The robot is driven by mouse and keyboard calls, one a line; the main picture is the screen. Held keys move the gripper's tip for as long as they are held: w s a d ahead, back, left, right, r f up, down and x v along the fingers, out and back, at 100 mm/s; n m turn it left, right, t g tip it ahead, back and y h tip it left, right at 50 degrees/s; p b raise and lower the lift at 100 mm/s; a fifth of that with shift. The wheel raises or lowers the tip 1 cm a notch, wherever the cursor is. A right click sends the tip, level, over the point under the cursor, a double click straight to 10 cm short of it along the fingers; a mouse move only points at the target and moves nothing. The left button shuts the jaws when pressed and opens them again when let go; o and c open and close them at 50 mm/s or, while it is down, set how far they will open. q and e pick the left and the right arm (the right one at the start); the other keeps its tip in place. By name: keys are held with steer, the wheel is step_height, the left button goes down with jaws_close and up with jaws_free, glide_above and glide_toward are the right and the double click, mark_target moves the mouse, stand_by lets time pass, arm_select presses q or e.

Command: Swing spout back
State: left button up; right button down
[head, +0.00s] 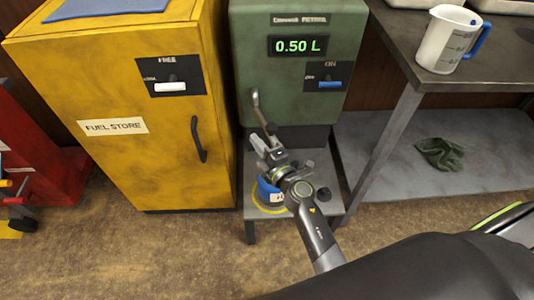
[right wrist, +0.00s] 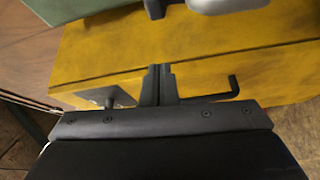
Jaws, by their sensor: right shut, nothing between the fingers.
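The green petrol dispenser (head: 296,80) stands in the middle of the head view, its display reading 0.50 L. Its grey spout (head: 256,104) comes down from the front. My right gripper (head: 268,138) is just below and in front of the spout's lower end. Its fingers are shut with nothing between them. In the right wrist view the closed fingers (right wrist: 159,84) show against the yellow cabinet. A blue container (head: 266,190) stands on the shelf below, partly hidden by my right arm. I cannot tell whether the gripper touches the spout. My left gripper is not in view.
The yellow fuel store cabinet (head: 120,100) stands close on the left. A small black cap (head: 323,194) lies on the low stand (head: 335,207). A metal bench (head: 400,101) with a white measuring jug (head: 447,40) is on the right. A green cloth (head: 440,153) lies on its lower shelf.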

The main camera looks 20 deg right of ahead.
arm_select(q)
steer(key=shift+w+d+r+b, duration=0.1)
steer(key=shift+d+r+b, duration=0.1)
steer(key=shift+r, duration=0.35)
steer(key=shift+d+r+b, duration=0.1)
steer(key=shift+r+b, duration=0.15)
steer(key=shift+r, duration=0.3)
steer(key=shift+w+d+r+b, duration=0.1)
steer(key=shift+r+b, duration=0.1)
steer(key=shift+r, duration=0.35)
arm_select(e)
steer(key=shift+w+d+f, duration=0.15)
steer(key=shift+w+d, duration=0.5)
steer(key=shift+d, duration=0.2)
steer(key=shift+w+d+f, duration=0.1)
steer(key=shift+w+d, duration=0.55)
steer(key=shift+d, duration=0.15)
